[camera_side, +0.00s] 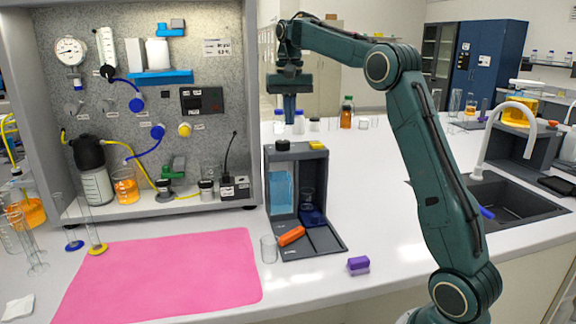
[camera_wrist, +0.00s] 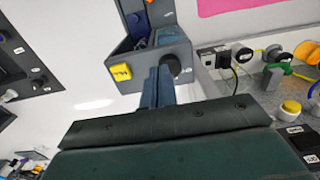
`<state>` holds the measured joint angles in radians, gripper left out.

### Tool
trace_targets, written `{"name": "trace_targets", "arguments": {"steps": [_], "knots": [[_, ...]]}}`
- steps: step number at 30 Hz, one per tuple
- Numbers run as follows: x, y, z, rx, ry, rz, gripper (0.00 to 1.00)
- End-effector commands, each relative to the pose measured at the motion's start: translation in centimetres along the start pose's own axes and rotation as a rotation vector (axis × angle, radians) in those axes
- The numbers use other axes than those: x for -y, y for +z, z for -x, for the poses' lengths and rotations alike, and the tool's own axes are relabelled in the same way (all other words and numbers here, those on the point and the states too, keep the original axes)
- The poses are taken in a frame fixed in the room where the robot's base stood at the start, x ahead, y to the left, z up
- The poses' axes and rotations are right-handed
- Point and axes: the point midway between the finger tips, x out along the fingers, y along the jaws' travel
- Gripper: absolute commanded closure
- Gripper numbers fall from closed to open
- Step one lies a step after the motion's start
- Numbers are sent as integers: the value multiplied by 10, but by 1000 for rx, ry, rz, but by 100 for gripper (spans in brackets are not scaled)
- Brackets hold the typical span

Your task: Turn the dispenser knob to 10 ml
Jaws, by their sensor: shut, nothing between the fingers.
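The dispenser (camera_side: 272,205) is a dark grey stand with a clear bluish tank on its left side, in the middle of the bench. Its round black knob (camera_side: 283,145) sits on top at the left, with a yellow pad (camera_side: 317,145) to its right. In the wrist view the knob (camera_wrist: 172,65) is partly hidden behind my fingers, and the yellow pad (camera_wrist: 119,73) is left of it. My gripper (camera_side: 290,119) is shut and empty, pointing down just above the knob, with a small gap in the side view. The scale marks are not readable.
The panel rig (camera_side: 235,100) rises at the left. A purple block (camera_side: 358,265) lies at the front right.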

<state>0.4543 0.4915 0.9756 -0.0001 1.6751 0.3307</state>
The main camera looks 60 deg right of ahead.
Motion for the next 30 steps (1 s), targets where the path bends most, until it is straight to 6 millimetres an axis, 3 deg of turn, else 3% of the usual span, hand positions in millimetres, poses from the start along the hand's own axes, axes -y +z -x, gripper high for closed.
{"name": "trace_targets", "arguments": {"steps": [18,30], "knots": [[0,0,-52,0,1,0,100],[0,0,-65,0,0,0,100]]}}
